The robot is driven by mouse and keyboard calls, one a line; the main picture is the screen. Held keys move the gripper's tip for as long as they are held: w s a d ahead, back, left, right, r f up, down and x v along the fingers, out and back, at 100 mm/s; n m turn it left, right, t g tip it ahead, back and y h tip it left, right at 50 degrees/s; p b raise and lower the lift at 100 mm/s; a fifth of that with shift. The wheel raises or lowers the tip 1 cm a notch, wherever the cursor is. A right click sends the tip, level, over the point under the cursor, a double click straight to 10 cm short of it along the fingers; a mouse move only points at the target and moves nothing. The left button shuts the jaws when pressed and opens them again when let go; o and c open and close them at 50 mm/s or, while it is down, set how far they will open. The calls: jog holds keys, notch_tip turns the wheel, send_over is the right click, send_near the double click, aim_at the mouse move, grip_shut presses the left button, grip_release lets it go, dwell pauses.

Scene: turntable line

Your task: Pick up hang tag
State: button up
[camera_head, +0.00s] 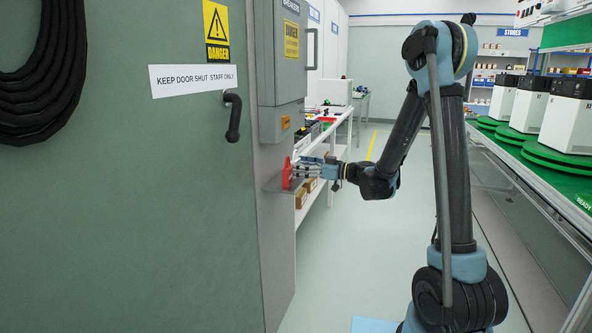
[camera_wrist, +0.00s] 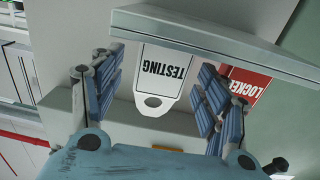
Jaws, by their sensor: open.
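A white hang tag (camera_wrist: 164,62) with the word TESTING shows upside down in the wrist view. It has a rounded end with a hole. My gripper (camera_wrist: 160,82) is open, with one finger on each side of the tag and visible gaps between. A red tag (camera_wrist: 254,84), its lettering partly hidden, is beside the right finger. In the head view my gripper (camera_head: 303,168) is at a small grey ledge (camera_head: 272,186) by a red item (camera_head: 287,173). The white tag cannot be made out there.
The ledge's edge (camera_wrist: 225,38) crosses the top of the wrist view, close to the fingertips. A green door (camera_head: 150,220) with a black handle (camera_head: 233,117) fills the left. The floor at centre is clear.

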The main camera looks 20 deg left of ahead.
jog(key=shift+w+a, duration=0.1)
jog(key=shift+a, duration=1.05)
jog(key=shift+c, duration=0.5)
jog(key=c, duration=1.1)
jog(key=shift+o, duration=0.2)
jog(key=shift+d+r, duration=0.1)
jog(key=shift+d+r, duration=0.2)
jog(key=shift+r, duration=0.3)
notch_tip(320, 180, up, 6)
jog(key=s+d, duration=0.1)
jog(key=d, duration=1.8)
jog(key=shift+s+d, duration=0.25)
